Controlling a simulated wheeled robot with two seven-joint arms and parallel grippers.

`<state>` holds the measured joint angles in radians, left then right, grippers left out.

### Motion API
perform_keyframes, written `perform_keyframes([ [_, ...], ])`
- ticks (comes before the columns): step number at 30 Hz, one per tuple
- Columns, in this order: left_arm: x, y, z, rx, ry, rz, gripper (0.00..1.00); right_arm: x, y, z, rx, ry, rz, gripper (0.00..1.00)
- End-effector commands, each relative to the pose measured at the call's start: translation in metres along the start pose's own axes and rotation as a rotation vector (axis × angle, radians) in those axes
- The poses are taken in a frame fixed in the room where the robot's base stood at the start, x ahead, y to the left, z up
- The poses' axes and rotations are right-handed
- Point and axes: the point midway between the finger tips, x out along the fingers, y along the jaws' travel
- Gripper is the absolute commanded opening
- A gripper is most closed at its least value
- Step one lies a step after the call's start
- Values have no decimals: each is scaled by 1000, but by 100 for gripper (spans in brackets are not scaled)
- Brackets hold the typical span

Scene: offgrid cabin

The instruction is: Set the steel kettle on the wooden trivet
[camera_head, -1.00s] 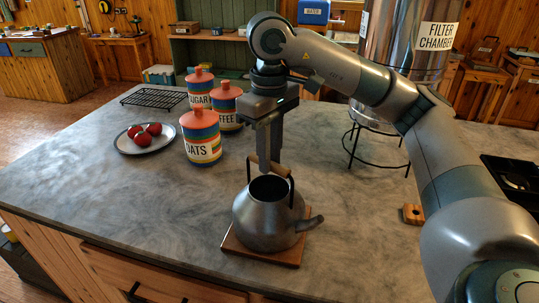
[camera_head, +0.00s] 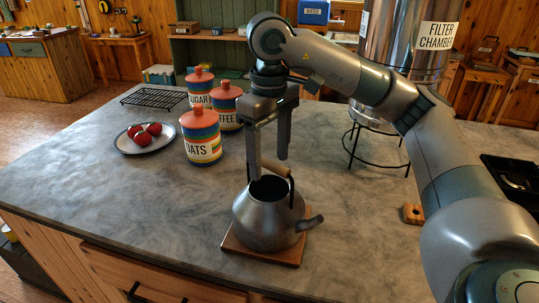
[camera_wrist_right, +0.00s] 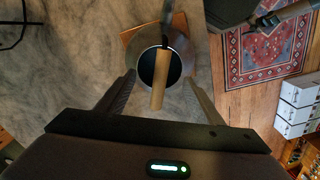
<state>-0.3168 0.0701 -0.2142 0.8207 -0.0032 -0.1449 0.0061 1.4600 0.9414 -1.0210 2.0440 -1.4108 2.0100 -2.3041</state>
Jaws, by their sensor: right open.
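The steel kettle (camera_head: 265,218) stands upright on the wooden trivet (camera_head: 272,252) near the counter's front edge, its spout to the right. Its wooden handle (camera_head: 277,167) is raised above the open top. My right gripper (camera_head: 268,168) is open above the kettle, with its fingers apart on either side of the handle and not gripping it. In the right wrist view, the handle (camera_wrist_right: 160,82) lies between the two spread fingers (camera_wrist_right: 160,85), over the kettle's dark opening. A trivet corner (camera_wrist_right: 135,45) shows beside the kettle. My left gripper is not in view.
Striped canisters (camera_head: 202,145) and a plate (camera_head: 145,139) with red fruits stand left of the kettle. A black wire rack (camera_head: 153,97) lies behind them. The filter chamber (camera_head: 402,50) stands on a wire stand at the back right. The counter's left front is clear.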

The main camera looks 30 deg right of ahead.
Motion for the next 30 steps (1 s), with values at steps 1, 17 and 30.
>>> perform_keyframes([
  [1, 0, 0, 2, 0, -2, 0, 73, 0, 0, 0, 0, 1, 0, 60],
  [17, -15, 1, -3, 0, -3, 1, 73, -18, 0, 0, 0, 1, 0, 60],
  [30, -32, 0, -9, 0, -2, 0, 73, -40, 0, 0, 0, 2, 0, 60],
])
